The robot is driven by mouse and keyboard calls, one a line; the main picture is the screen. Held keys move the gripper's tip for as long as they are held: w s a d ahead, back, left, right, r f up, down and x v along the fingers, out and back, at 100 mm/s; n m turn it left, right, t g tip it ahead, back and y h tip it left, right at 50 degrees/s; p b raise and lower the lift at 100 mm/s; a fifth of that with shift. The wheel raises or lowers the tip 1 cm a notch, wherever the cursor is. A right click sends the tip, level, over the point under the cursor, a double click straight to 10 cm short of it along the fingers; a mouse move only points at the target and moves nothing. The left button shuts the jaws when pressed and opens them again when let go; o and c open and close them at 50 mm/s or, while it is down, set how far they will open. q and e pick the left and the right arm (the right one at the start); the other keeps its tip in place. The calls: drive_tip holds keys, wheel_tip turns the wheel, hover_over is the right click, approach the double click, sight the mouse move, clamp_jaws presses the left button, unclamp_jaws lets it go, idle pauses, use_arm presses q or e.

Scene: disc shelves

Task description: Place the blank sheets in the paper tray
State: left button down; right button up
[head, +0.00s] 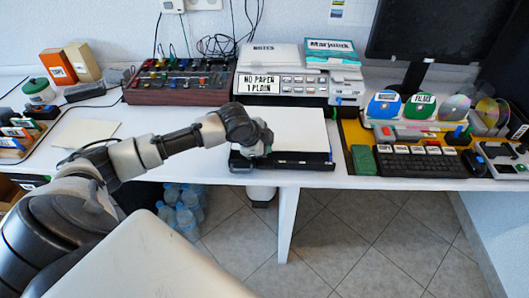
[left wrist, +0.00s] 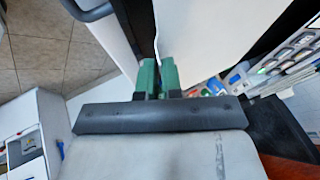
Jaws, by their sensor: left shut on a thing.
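The blank white sheets (head: 292,125) lie flat over the black paper tray (head: 300,160), which extends from the front of the printer (head: 300,84). The tray's dark front edge shows below the sheets. My left gripper (head: 262,141) is at the left front edge of the sheets. In the left wrist view its green fingers (left wrist: 158,72) are close together at the edge of the white sheets (left wrist: 195,25), shut on them. A dark strip of the tray (left wrist: 138,22) shows beside the sheets. Whether the sheets rest fully on the tray floor is hard to tell. My right gripper is not in view.
The printer's label reads "NO PAPER 1 PLAIN". A cream sheet or pad (head: 86,133) lies on the left desk. A button console (head: 180,80) stands left of the printer. A yellow board (head: 352,135) with a keyboard (head: 420,163) and discs is close on the right.

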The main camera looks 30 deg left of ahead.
use_arm(q)
drive_tip(key=shift+f, duration=1.4)
drive_tip(key=shift+f, duration=0.5)
drive_tip(key=c, duration=1.3)
unclamp_jaws()
drive_tip(key=shift+r, duration=0.2)
drive_tip(key=v, duration=1.2)
drive_tip(key=shift+r+p, duration=0.4)
drive_tip(key=shift+p, duration=0.05)
